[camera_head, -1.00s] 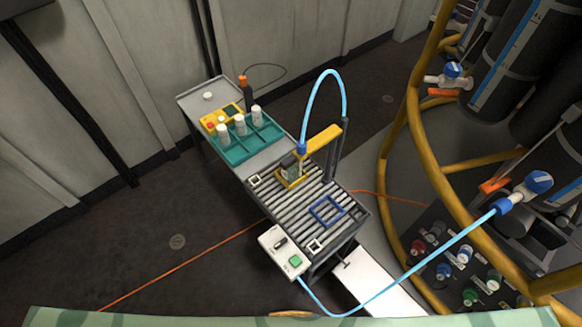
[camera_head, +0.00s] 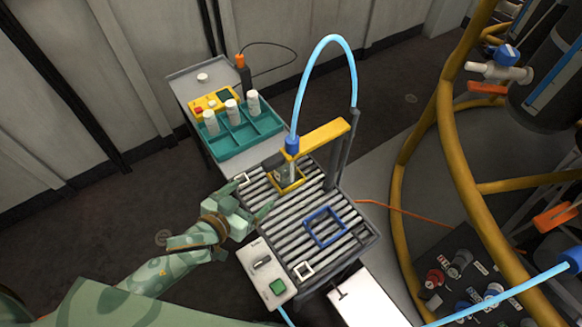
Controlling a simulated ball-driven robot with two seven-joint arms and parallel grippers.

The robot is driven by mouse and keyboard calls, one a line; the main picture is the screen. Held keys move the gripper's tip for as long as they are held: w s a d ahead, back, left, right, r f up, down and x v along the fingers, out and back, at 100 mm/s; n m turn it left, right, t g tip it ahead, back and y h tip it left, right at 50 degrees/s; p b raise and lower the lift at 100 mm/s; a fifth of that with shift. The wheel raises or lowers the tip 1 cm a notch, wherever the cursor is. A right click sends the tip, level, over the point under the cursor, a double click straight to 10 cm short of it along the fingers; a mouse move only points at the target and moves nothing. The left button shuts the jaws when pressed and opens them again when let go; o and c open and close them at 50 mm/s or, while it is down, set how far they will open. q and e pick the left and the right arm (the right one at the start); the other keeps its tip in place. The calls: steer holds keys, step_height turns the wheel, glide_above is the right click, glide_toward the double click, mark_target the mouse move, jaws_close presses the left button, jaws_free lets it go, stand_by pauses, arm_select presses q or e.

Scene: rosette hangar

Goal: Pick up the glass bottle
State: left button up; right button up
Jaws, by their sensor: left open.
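The glass bottle (camera_head: 283,175) is small and stands in a yellow square frame on the roller conveyor, under the blue nozzle (camera_head: 292,146). The yellow arm and the nozzle hide part of it. My left gripper (camera_head: 256,194) is open and empty at the conveyor's left edge, left of and a little nearer than the bottle. Its fingers point toward the bottle and are apart from it. My right gripper is out of view.
The roller conveyor (camera_head: 303,222) also carries an empty blue frame (camera_head: 326,226). A teal tray (camera_head: 240,137) with white containers stands behind. A control box (camera_head: 266,270) is at the front left. A yellow arm (camera_head: 318,136) and light-blue hose (camera_head: 350,75) overhang the bottle. Yellow railing (camera_head: 440,150) is at right.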

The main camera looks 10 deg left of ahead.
mark_target(279, 174)
arm_select(q)
steer(key=b+x, duration=0.3)
steer(key=x, duration=0.8)
steer(key=shift+d+r+b, duration=0.15)
steer(key=shift+r+b, duration=0.05)
steer(key=shift+b, duration=0.2)
steer(key=b+x, duration=0.1)
steer(key=x, duration=0.1)
steer(key=b+x, duration=0.1)
steer(key=x, duration=0.1)
steer(key=shift+w+d+f+b, duration=0.1)
steer(key=shift+d+b, duration=0.2)
steer(key=shift+d, duration=0.1)
steer(key=shift+w+d+f, duration=0.1)
steer(key=shift+w+d, duration=0.05)
steer(key=shift+w, duration=0.15)
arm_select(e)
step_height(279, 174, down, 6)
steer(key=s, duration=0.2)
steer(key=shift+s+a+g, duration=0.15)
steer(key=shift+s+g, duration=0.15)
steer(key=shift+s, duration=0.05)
arm_select(q)
steer(key=shift+r, duration=0.2)
steer(key=shift+c, duration=0.7)
steer(key=c, duration=1.1)
steer(key=shift+o, duration=0.2)
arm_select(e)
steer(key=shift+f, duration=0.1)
